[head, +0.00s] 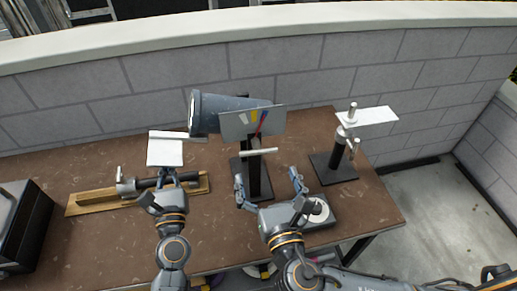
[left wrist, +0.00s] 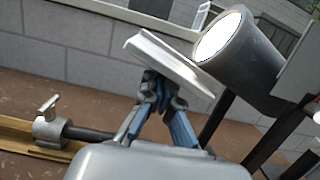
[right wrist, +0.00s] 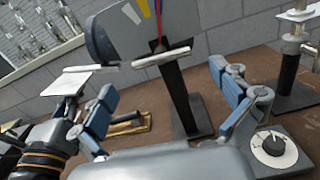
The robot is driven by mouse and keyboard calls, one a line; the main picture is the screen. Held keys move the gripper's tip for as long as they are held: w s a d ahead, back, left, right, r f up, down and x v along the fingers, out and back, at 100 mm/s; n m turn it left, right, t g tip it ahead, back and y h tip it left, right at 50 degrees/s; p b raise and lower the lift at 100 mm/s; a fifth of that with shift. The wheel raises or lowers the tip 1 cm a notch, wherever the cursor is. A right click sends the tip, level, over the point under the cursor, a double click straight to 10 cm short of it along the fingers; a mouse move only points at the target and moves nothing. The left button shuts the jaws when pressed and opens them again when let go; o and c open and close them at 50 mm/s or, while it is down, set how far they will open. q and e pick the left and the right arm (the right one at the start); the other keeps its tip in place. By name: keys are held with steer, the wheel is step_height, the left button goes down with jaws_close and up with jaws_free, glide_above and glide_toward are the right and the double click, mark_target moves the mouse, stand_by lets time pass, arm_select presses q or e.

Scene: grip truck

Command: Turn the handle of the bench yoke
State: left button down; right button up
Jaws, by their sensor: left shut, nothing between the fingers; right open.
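No label names the bench yoke, and I cannot tell for sure which fixture it is. The middle fixture has a grey drum (head: 222,112), a plate with coloured marks and a red needle, and a pale crossbar (head: 258,151) on a black post; the crossbar also shows in the right wrist view (right wrist: 162,57). A low fixture on a wooden board (head: 90,203) has a rod and a metal T-handle (left wrist: 49,104). My right gripper (head: 268,180) is open before the middle post, apart from the crossbar.
A stand with a metal knob and white plate (head: 368,115) is at the bench's right. A grey box with a round dial (right wrist: 274,148) sits close to my right gripper. A black box (head: 22,225) is at far left. A block wall (head: 290,70) runs behind the brown bench.

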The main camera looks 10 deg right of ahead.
mark_target(259, 152)
steer(key=w, duration=0.7)
steer(key=shift+w, duration=0.35)
steer(key=c, duration=1)
